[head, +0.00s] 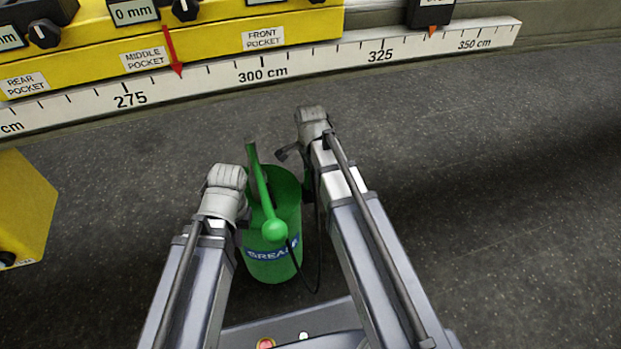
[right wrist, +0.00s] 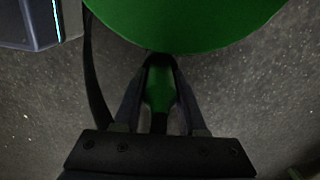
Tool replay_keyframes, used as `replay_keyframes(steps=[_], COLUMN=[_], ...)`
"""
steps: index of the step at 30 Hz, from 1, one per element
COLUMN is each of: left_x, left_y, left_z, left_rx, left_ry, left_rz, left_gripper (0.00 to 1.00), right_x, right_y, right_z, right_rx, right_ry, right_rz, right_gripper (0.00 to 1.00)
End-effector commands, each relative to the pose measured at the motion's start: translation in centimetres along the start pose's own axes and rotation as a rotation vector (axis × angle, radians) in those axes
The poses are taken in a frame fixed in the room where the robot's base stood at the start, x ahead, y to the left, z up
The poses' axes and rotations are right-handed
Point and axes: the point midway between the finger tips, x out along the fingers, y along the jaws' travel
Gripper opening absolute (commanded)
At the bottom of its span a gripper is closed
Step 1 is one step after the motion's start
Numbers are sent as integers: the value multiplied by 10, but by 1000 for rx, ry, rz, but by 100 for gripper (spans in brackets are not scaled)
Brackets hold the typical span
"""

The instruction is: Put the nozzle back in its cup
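The green grease bucket (head: 268,266) stands upright on the floor between my arms, with a green pump lever (head: 262,185) on top. A black hose (head: 317,270) loops from the pump toward my right gripper and also shows in the right wrist view (right wrist: 95,75). My right gripper (right wrist: 160,62) has its fingers closed around a green, tapered piece with a dark stem, seemingly the nozzle (right wrist: 158,95), close to the bucket's side (right wrist: 190,25). The cup cannot be made out clearly. My left gripper (head: 243,215) is beside the bucket's left side, its fingers mostly hidden.
A long ruler (head: 205,75) and a yellow panel (head: 215,40) with knobs run along the back. A yellow block (head: 25,205) stands at the left. The grey floor (head: 500,190) is clear on the right.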

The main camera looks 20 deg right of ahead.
Motion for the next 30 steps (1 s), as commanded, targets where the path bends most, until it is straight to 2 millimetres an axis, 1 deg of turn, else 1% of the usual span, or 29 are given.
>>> replay_keyframes(steps=[1,6,7,15,20,26,30], left_x=[0,0,0,-1,-8,-28,-47], left_y=[0,0,0,0,-1,-3,-5], left_z=[0,0,0,0,0,2,3], left_rx=[0,0,0,0,1,5,8], left_ry=[0,0,0,0,0,0,0], left_rz=[0,0,0,0,0,0,0], left_gripper=[0,0,0,0,0,0,0], right_x=[0,0,0,-1,-8,-28,-48], right_y=[0,0,0,0,0,0,0], right_z=[0,0,0,0,0,0,0], right_rx=[0,0,0,0,0,0,0], right_ry=[0,0,0,0,0,0,0], right_rz=[0,0,0,0,0,0,0], right_gripper=[48,67,69,69,69,69,69])
